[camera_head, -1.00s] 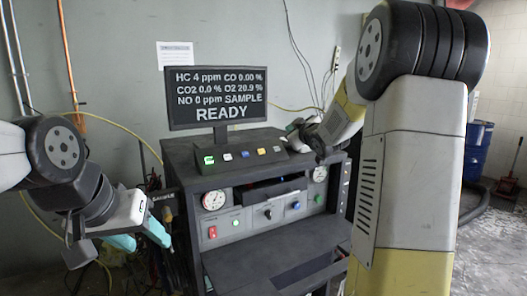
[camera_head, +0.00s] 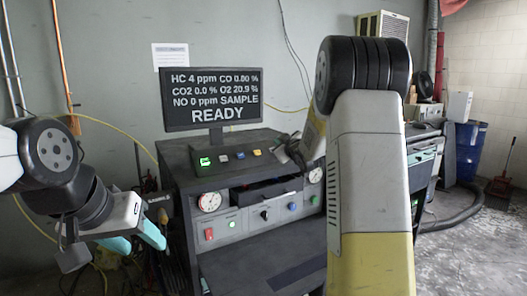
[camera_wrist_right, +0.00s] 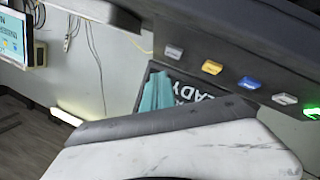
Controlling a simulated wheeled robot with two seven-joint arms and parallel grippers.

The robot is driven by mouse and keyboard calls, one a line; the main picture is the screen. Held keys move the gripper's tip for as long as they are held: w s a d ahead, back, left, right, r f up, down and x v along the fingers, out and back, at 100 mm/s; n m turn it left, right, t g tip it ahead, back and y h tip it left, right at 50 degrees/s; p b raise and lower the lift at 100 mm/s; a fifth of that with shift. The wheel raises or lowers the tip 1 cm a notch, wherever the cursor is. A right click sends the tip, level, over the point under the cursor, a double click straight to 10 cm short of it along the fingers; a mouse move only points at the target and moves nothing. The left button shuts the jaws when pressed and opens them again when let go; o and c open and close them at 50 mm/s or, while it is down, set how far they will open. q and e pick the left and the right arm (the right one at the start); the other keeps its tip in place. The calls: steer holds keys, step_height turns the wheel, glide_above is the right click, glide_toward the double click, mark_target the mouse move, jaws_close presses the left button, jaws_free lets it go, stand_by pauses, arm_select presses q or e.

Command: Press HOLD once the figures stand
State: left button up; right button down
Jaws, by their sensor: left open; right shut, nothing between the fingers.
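The monitor (camera_head: 212,97) shows HC 4 ppm, CO 0.00 %, CO2 0.0 %, O2 20.9 %, NO 0 ppm, SAMPLE and READY. Below it the console (camera_head: 178,152) carries a row of keys: lit green (camera_head: 204,161), white (camera_head: 223,157), blue (camera_head: 240,155), yellow (camera_head: 257,152) and an end white one (camera_wrist_right: 174,52). Key labels are unreadable. My right gripper (camera_head: 287,154) is just right of the row; its teal fingers (camera_wrist_right: 156,92) are shut and empty, apart from the keys in the wrist view. My left gripper (camera_head: 136,240) is open and empty, left of the console.
The console front has gauges (camera_head: 209,201), a red switch (camera_head: 208,233) and knobs, with a shelf (camera_head: 290,245) below. My right arm covers the console's right side. A blue barrel (camera_head: 468,152) and a hose (camera_head: 450,222) are at the right.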

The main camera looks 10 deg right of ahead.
steer(key=shift+w+a+f, duration=0.2)
steer(key=shift+w+f, duration=0.4)
steer(key=shift+f, duration=0.15)
stand_by(1.6)
steer(key=shift+w+a+f, duration=0.1)
steer(key=shift+w+f, duration=0.15)
steer(key=shift+f, duration=0.05)
steer(key=shift+w+a+f, duration=0.1)
steer(key=shift+w+f, duration=0.1)
steer(key=shift+f, duration=0.1)
stand_by(0.6)
stand_by(0.4)
steer(key=shift+s+d+r, duration=0.2)
steer(key=shift+s+r, duration=0.25)
steer(key=shift+r, duration=0.15)
steer(key=shift+r, duration=0.1)
steer(key=s+r, duration=0.1)
steer(key=r, duration=0.1)
steer(key=s+d+r, duration=0.1)
steer(key=s, duration=0.1)
steer(key=shift+r, duration=0.35)
